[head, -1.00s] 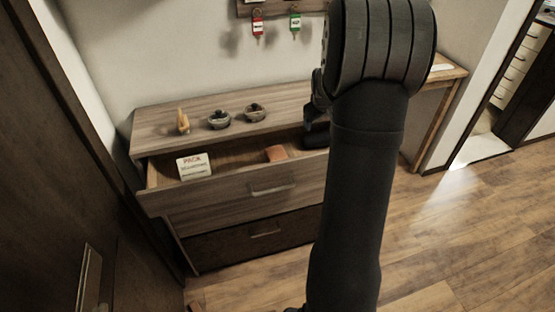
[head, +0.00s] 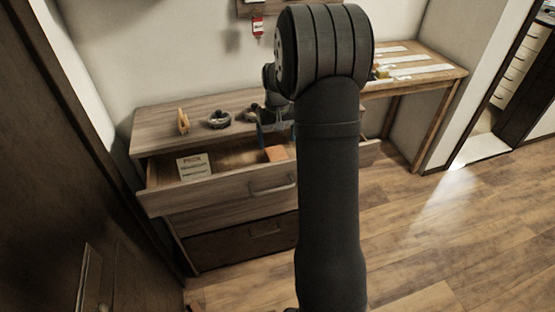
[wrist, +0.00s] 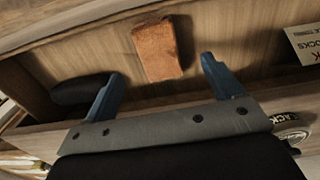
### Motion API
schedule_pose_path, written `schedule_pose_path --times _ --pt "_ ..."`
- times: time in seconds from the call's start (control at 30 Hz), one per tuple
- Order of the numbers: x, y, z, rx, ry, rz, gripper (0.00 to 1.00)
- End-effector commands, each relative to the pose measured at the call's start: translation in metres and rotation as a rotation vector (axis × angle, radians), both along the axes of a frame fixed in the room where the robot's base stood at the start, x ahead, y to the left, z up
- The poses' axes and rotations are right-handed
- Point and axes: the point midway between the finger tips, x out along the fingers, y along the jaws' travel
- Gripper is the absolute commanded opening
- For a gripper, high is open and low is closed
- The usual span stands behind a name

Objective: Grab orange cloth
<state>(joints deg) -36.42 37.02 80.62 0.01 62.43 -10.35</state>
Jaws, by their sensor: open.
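The orange cloth (head: 276,154) lies folded in the open top drawer (head: 226,166) of the wooden dresser. In the wrist view the cloth (wrist: 156,48) rests on the drawer floor, between and just beyond the fingertips. My gripper (wrist: 160,76) is open, with its blue fingers spread wider than the cloth and holding nothing. In the head view my gripper (head: 266,136) is at the drawer beside the cloth, partly hidden by my arm.
A lettered card (head: 195,166) lies in the drawer at left. A dark object (wrist: 86,90) sits in the drawer beside the left finger. A side table (head: 425,76) stands at right.

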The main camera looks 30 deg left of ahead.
Motion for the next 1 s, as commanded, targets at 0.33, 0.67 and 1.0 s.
schedule_pose_path --times 0.33,0.67,1.0 --pt "0.001 0.0 -0.043 0.001 -0.001 0.0 0.85" --pt "0.014 0.006 -0.08 -0.001 0.001 0.0 0.85" --pt "0.014 0.006 -0.094 0.001 -0.001 0.001 0.85"
